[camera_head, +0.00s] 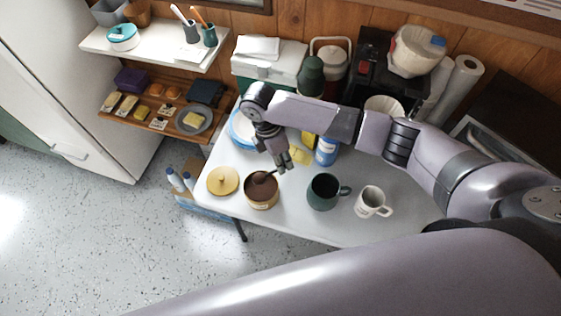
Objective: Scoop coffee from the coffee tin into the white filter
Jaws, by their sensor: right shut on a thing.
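The coffee tin (261,203) stands open near the front left of the white table, with dark brown coffee inside. My right gripper (283,163) is just above and right of the tin, pointing down. It is shut on a scoop (268,177), whose handle rises from the tin; the scoop's bowl is at the coffee and hard to make out. A white filter (384,103) shows at the dark coffee maker (374,58), partly hidden behind my right arm. My left gripper is not in view.
A yellow lid (223,180) lies left of the tin. A dark green mug (323,192) and a white mug (371,202) stand to its right. A blue can (327,151) is behind. A paper roll (461,85) stands at the back right. My arm crosses above the table.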

